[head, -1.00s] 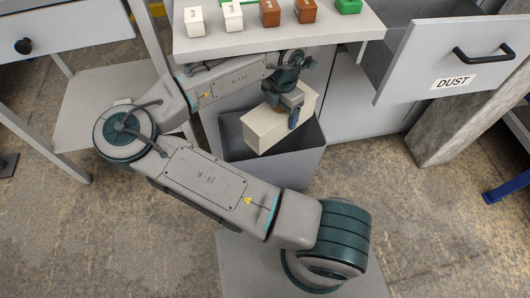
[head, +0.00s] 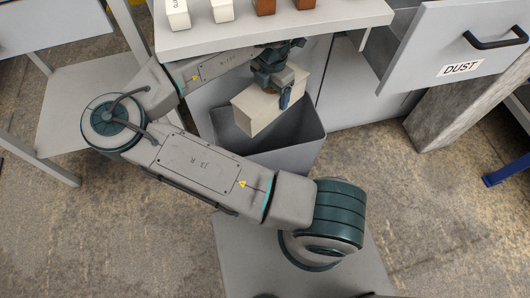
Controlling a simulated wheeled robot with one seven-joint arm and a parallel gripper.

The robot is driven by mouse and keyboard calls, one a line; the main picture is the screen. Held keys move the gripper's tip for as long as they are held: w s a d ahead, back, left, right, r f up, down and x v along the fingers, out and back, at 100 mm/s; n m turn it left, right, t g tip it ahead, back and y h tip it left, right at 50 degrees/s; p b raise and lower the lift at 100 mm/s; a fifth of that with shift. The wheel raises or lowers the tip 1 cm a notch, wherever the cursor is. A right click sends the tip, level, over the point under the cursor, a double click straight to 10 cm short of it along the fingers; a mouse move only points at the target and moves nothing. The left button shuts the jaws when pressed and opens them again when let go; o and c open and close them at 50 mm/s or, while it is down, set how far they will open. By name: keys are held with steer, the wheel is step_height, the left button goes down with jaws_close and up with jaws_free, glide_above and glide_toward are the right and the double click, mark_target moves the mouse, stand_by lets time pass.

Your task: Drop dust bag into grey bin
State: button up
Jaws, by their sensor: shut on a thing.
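The dust bag is a pale beige box-shaped block (head: 262,108), tilted, in the head view just above the centre. My gripper (head: 277,92) is shut on it from above, one finger showing on its right side. The grey bin (head: 290,157) stands open on the floor under the table edge. I cannot tell whether the block's lower end is below the rim.
A grey tabletop (head: 330,16) with white and brown blocks overhangs the bin from behind. An open drawer labelled DUST (head: 455,60) juts out at the upper right. A table with a lower shelf (head: 85,125) stands at the left.

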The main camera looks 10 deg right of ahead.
steer(key=shift+f+b, duration=2.35)
steer(key=shift+b, duration=0.4)
steer(key=o, duration=1.3)
